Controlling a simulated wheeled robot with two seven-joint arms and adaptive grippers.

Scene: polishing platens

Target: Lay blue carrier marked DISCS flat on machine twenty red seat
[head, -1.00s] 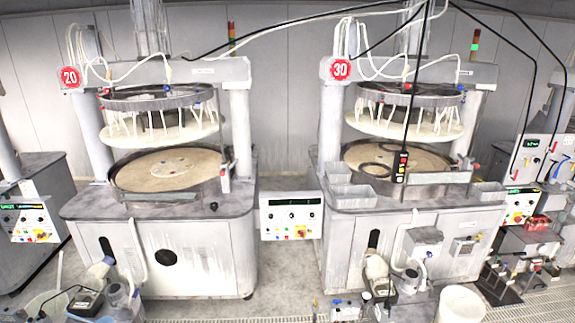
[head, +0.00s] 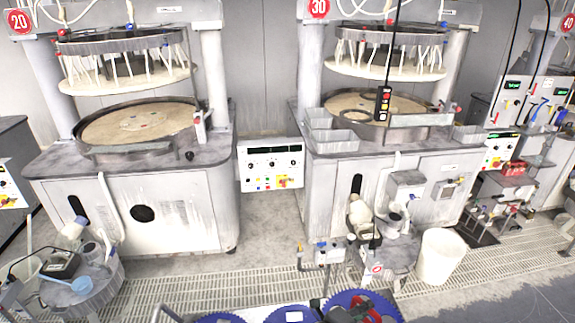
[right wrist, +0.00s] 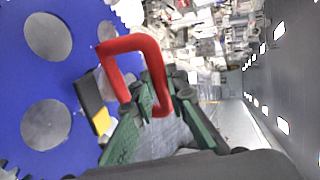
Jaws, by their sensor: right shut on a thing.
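Machine twenty (head: 170,210), with a red 20 sign (head: 19,21), stands at the left in the head view. Its round tan platen (head: 110,130) has small faint red marks near the middle; I cannot tell which is the red seat. A toothed blue carrier (head: 340,300) shows at the bottom edge of the head view. In the right wrist view a blue carrier (right wrist: 75,65) with round grey discs fills the left. My right gripper (right wrist: 155,100) is shut on a red handle (right wrist: 130,43) beside it. No DISCS marking can be read. My left gripper is not in view.
More blue toothed pieces (head: 220,319) lie along the bottom edge. Machine thirty (head: 330,200) stands to the right, with a control box (head: 270,165) between. A cluttered round stand (head: 85,290) is in front of machine twenty. A white bucket (head: 437,255) stands right. Floor between the machines is clear.

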